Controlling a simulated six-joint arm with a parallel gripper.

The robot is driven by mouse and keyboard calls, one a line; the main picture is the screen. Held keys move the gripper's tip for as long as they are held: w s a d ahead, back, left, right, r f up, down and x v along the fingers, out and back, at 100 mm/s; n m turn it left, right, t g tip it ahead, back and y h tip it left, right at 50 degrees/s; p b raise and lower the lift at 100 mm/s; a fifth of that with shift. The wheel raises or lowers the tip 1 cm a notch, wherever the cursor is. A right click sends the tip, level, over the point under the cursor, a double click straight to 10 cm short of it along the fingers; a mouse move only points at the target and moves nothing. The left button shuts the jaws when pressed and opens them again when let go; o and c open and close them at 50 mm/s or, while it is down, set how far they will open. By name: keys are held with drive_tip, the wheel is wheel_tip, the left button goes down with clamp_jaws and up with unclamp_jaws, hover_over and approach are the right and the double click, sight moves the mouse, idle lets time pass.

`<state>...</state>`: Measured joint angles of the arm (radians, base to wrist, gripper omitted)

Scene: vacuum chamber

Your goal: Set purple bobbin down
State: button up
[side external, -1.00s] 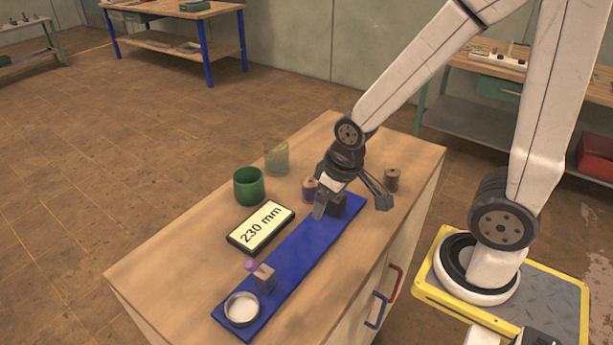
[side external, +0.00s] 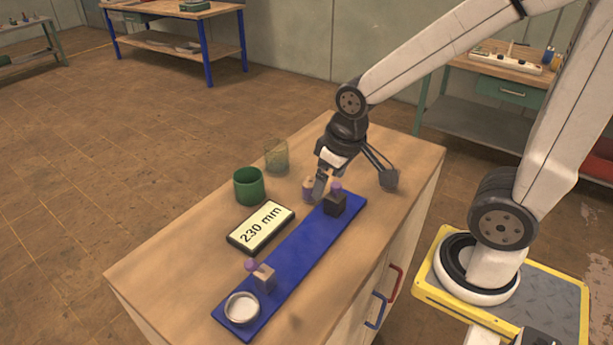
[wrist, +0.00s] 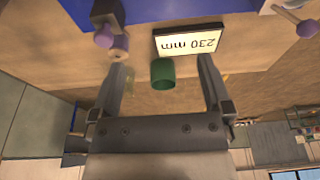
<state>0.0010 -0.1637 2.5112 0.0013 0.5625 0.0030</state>
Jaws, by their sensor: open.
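The purple bobbin (side external: 308,189), a spool with pale ends, stands on the wooden top beside the far end of the blue board; it also shows in the wrist view (wrist: 119,46). My gripper (side external: 354,187) is open and empty above the far end of the board, with its left finger in front of part of the bobbin. In the wrist view my open fingers (wrist: 163,66) have nothing between them that they touch. A dark block with a purple knob (side external: 334,205) sits on the board just below my gripper, and shows in the wrist view (wrist: 107,14).
The blue board (side external: 290,250) also bears a lighter block with a purple knob (side external: 264,277) and a round white dish (side external: 241,308). A "230 mm" display (side external: 261,226), green cup (side external: 249,186) and clear glass (side external: 276,157) stand left. The front left of the worktop is clear.

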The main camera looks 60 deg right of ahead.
drive_tip(key=w+d+m, duration=0.2)
drive_tip(key=m, duration=0.2)
drive_tip(key=m+g+y, duration=0.1)
drive_tip(key=m+y, duration=0.3)
drive_tip(key=m, duration=1.3)
hover_over(312, 181)
drive_tip(key=d, duration=0.2)
wheel_tip(312, 181, down, 7)
drive_tip(key=shift+s+d, duration=0.25)
drive_tip(key=shift+s, duration=0.1)
drive_tip(key=shift+f, duration=0.2)
drive_tip(key=shift+x, duration=1.15)
drive_tip(key=shift+a+f, duration=0.1)
drive_tip(key=shift+a, duration=0.05)
drive_tip(key=shift+x, duration=2.45)
drive_tip(key=shift+a, duration=0.1)
drive_tip(key=shift+c, duration=0.2)
